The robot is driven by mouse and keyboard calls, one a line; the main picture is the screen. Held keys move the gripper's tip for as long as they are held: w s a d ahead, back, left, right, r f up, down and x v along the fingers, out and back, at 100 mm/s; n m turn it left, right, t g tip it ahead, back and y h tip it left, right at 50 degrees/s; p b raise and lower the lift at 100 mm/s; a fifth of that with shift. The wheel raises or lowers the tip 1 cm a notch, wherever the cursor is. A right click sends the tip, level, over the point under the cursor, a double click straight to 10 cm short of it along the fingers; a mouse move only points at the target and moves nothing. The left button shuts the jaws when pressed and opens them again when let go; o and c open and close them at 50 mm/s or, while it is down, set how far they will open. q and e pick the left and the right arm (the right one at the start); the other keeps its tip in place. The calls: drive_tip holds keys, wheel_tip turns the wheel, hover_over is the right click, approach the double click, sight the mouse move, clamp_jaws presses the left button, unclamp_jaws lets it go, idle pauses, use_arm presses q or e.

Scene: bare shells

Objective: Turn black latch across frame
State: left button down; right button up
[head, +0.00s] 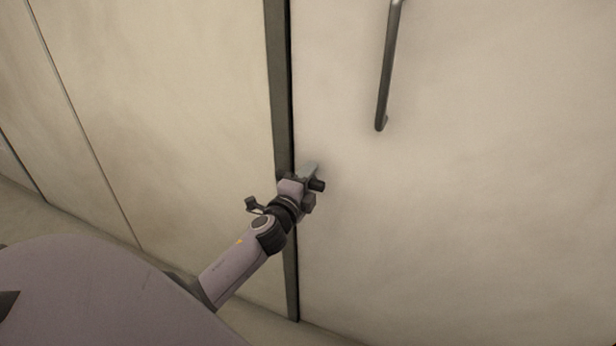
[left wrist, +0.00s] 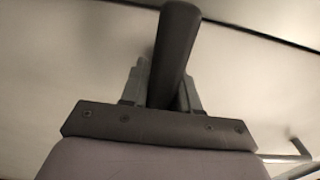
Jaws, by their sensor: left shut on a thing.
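My left gripper (head: 308,177) is at the door's edge beside the dark frame strip (head: 280,90), low on the door (head: 430,220). In the left wrist view a thick dark bar, the black latch (left wrist: 175,45), runs from the top edge down between the two grey fingers (left wrist: 160,88). The fingers are shut on it. In the head view the gripper hides most of the latch, so its exact angle to the frame is hard to tell there. My right gripper is not in view.
A long dark metal door handle (head: 387,70) stands out from the door above and right of my gripper. A pale flat panel (head: 170,100) lies left of the frame strip. Bare floor (head: 85,222) shows at lower left. The door face right of the gripper is clear.

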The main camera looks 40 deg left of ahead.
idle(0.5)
use_arm(q)
drive_tip(key=c, duration=0.9)
unclamp_jaws()
drive_tip(key=shift+v, duration=3.6)
